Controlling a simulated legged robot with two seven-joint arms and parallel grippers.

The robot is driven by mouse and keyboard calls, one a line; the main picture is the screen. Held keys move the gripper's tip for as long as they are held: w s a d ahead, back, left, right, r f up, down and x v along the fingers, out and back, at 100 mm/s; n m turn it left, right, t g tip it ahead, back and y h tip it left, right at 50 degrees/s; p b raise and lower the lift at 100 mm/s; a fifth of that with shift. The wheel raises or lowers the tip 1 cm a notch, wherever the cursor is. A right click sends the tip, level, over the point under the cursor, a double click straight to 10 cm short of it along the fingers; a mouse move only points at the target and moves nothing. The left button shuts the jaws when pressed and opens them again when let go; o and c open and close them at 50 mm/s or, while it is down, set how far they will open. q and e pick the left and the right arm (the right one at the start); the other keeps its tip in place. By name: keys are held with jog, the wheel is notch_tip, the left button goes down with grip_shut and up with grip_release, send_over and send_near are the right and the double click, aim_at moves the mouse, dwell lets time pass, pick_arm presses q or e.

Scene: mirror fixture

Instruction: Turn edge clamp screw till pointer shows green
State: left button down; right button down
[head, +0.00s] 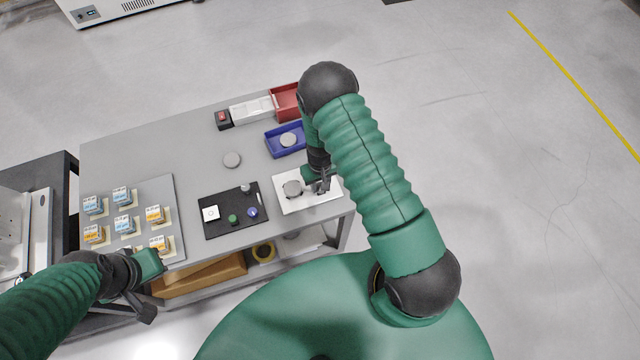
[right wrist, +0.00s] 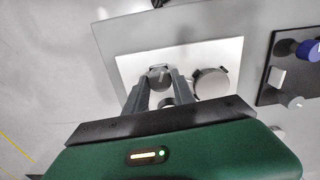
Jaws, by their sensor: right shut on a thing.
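The mirror fixture is a white plate (head: 310,205) near the table's right end, with a grey round disc (head: 292,188) on it. In the right wrist view the plate (right wrist: 220,55) and the disc (right wrist: 211,83) show from above. My right gripper (head: 323,184) is over the plate, right of the disc. In the right wrist view its fingers (right wrist: 161,88) are shut on a small grey knob (right wrist: 160,75), which looks like the clamp screw. I cannot make out the pointer or any green mark. My left gripper (head: 150,290) is low at the left by the table's front edge; its jaws are unclear.
A black board (head: 225,200) with several knobs lies left of the plate. A grey panel (head: 165,195) with several small blocks is at left. The table's back left is clear.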

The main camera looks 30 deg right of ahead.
jog(key=m+b, duration=0.1)
jog(key=m, duration=0.2)
jog(key=shift+m+b, duration=0.45)
jog(key=shift+m, duration=1.35)
jog(key=c, duration=1.1)
grip_release()
jog(key=shift+o, duration=0.2)
jog(key=shift+r, duration=0.1)
